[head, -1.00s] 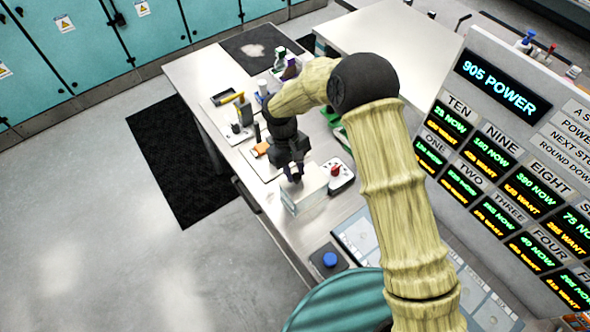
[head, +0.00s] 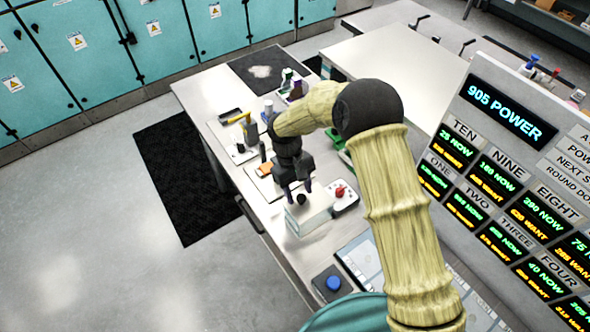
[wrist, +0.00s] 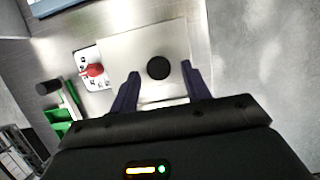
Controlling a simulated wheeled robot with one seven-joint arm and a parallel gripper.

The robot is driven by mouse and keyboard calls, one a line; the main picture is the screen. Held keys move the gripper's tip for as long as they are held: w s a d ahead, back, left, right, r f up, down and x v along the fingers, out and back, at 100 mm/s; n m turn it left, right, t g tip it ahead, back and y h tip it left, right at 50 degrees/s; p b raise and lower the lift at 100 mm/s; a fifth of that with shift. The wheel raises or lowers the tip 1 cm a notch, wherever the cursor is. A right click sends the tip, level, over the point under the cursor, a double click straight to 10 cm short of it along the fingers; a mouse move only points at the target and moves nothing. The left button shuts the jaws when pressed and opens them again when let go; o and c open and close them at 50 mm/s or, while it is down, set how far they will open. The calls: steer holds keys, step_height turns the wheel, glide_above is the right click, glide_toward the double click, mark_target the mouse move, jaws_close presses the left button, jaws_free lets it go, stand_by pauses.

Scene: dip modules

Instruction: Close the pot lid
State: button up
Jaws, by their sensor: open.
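The pot (head: 308,222) is a pale, box-shaped container on the metal table. Its flat light lid (wrist: 118,55) carries a round black knob (wrist: 158,68), which also shows in the head view (head: 301,199). The lid appears to lie over the pot's top; I cannot tell whether it is fully seated. My gripper (wrist: 160,80) is open, with one dark finger on each side of the knob and a gap to it on both sides. It also shows in the head view (head: 298,190), pointing down just over the lid.
A white box with a red knob (head: 340,192) stands right beside the pot. A blue button on a dark base (head: 333,283) is nearer me. A white board with an orange piece (head: 264,169) lies behind. The display panel (head: 510,180) stands at right.

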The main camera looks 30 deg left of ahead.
steer(key=b+v, duration=0.4)
steer(key=v, duration=1.3)
steer(key=shift+b, duration=0.4)
steer(key=shift+d+f, duration=0.1)
steer(key=w+d+f+m+t+y+b, duration=0.1)
steer(key=w+d+m, duration=0.15)
steer(key=d, duration=0.85)
steer(key=w+d+m+t+y, duration=0.1)
steer(key=d+m+y, duration=0.15)
steer(key=d, duration=0.95)
steer(key=s+d+f+m+t, duration=0.1)
steer(key=s+d+f+m, duration=0.1)
steer(key=s+d, duration=0.3)
steer(key=s+d+f+m+t+b, duration=0.1)
steer(key=s+d+m, duration=0.4)
steer(key=d, duration=0.8)
steer(key=shift+s+d+f, duration=0.25)
steer(key=shift+s+f, duration=0.25)
